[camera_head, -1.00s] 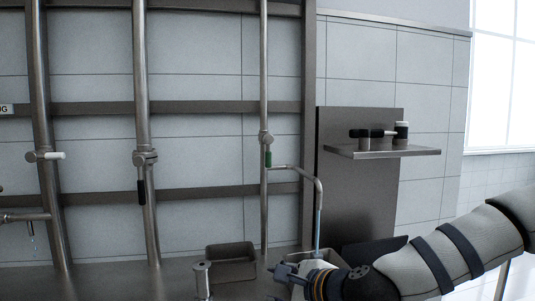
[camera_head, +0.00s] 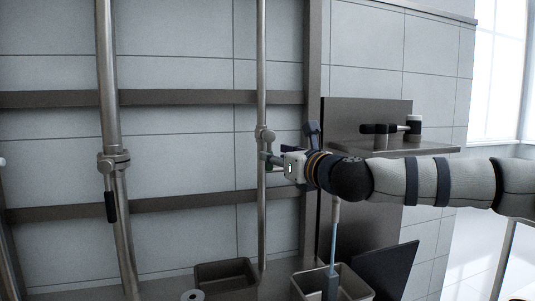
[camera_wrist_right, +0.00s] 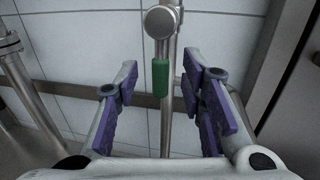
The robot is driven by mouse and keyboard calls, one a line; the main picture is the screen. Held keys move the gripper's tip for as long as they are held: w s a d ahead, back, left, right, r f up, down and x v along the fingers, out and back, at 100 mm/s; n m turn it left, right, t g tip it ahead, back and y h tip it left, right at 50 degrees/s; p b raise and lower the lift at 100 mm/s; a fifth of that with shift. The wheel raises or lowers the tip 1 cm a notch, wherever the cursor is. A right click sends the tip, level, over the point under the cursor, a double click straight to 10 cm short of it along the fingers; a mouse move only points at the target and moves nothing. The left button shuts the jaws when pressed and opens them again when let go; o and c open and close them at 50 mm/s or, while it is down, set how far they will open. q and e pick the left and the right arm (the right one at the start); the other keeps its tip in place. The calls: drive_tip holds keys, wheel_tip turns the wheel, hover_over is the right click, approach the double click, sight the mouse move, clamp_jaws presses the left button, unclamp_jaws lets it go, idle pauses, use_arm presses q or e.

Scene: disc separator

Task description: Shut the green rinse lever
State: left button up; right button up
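The green rinse lever (camera_wrist_right: 160,78) shows in the right wrist view, hanging down from a round metal valve (camera_wrist_right: 160,22) beside a vertical pipe. In the head view the valve (camera_head: 264,135) shows, but my right gripper hides the green grip. My right gripper (camera_head: 268,159) is at the pipe just below the valve. In the wrist view its purple-padded fingers (camera_wrist_right: 165,88) are spread, with the lever between them and a gap on both sides. My left gripper is not in view.
A thicker pipe with a black-handled lever (camera_head: 111,206) stands to the left. A shelf (camera_head: 410,149) with a dark fitting (camera_head: 413,126) is behind my right arm. A dark tray (camera_head: 226,273) sits below.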

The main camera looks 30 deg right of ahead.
sight(269, 150)
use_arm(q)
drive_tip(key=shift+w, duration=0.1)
use_arm(e)
drive_tip(key=shift+w+d, duration=0.1)
drive_tip(key=shift+w, duration=2.1)
